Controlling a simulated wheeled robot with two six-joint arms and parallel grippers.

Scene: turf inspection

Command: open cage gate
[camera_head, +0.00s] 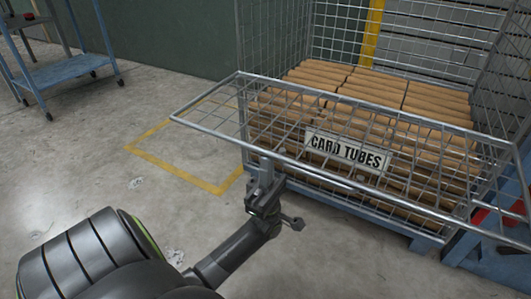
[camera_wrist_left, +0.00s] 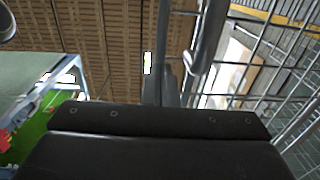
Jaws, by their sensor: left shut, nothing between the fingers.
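The cage gate (camera_head: 215,112) is a grey wire-mesh panel on the front of the cage (camera_head: 275,35). In the head view it leans outward, its front rail standing out towards me and to the left, past the cage's left side. My left gripper (camera_head: 267,167) is shut and empty, fingers pointing up just under the front rail. I cannot tell whether it touches the rail. In the left wrist view the fingers (camera_wrist_left: 168,82) are close beside a metal bar (camera_wrist_left: 209,40). My right gripper is not in view.
Stacked brown card tubes (camera_head: 425,98) fill the cage behind a "CARD TUBES" sign (camera_head: 347,150). A blue trolley (camera_head: 62,72) stands at the far left. Yellow floor lines (camera_head: 170,165) run left of the cage. The concrete floor between trolley and cage is clear.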

